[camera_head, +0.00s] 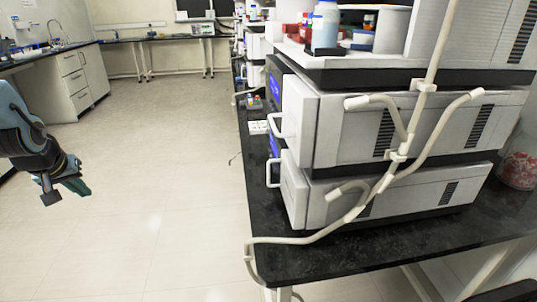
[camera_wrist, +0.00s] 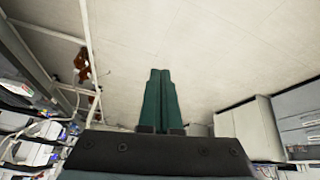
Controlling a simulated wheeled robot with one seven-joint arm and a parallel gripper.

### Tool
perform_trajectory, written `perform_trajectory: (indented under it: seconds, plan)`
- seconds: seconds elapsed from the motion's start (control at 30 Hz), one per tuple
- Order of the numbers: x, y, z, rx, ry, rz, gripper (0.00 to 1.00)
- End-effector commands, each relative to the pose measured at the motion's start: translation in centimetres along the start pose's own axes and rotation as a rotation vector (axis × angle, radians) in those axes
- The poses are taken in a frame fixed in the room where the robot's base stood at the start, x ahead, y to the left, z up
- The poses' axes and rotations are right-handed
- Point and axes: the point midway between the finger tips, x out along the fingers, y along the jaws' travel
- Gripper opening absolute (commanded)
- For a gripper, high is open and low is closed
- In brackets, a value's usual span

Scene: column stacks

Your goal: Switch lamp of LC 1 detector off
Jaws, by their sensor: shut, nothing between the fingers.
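A column stack of white and grey instrument modules (camera_head: 400,125) stands on the black bench at the right in the head view. Its front faces left and is seen at a steep angle, with white handles and blue displays. I cannot tell which module is the LC 1 detector, and no lamp switch can be made out. My gripper (camera_head: 76,187) is at the left over open floor, well apart from the stack. In the wrist view its two green fingers (camera_wrist: 160,98) are together and empty.
The black bench (camera_head: 330,262) has its front edge along the aisle. Pale tubing (camera_head: 300,240) hangs on the stack's near side. Bottles (camera_head: 325,25) stand on top. The tiled floor (camera_head: 150,215) between my arm and the bench is clear. White cabinets (camera_head: 78,80) stand at the back left.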

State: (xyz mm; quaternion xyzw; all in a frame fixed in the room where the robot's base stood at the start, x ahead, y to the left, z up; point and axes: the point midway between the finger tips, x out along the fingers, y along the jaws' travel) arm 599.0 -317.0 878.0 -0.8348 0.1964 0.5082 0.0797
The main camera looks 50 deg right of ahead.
Motion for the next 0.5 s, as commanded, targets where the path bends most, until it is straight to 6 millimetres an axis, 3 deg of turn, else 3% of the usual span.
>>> perform_trajectory:
  seconds: [0.03, 0.2, 0.33, 0.5]
  plan:
    - [2.3, 2.5, -1.0, 0.028, 0.035, 0.056, 0.00]
    - [7.8, 12.0, -4.2, 0.079, 0.181, 0.287, 0.00]
    - [10.6, 20.2, -5.1, 0.073, 0.274, 0.505, 0.00]
    - [11.8, 30.1, -4.6, 0.012, 0.365, 0.809, 0.00]
